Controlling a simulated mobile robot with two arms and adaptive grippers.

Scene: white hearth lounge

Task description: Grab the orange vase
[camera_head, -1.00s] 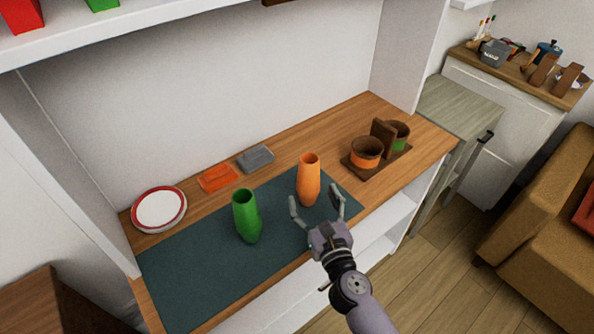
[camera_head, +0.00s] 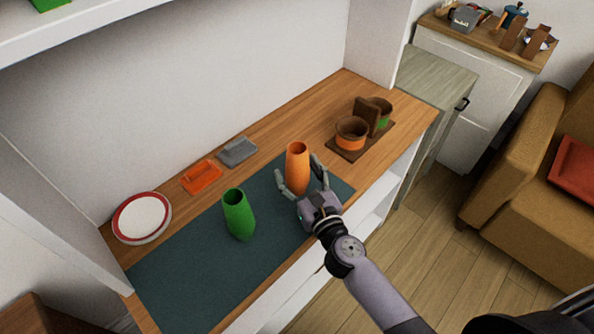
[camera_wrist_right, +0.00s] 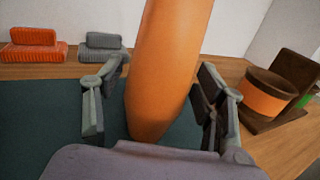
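The orange vase (camera_head: 297,166) stands upright on the dark teal mat (camera_head: 190,268) on the wooden shelf. My right gripper (camera_head: 299,178) is open, with one finger on each side of the vase's lower part. In the right wrist view the vase (camera_wrist_right: 165,65) stands between the spread fingers of the gripper (camera_wrist_right: 160,105), with gaps visible on both sides. The vase's top is cut off in that view. My left gripper is not in view.
A green vase (camera_head: 238,214) stands on the mat to the left.

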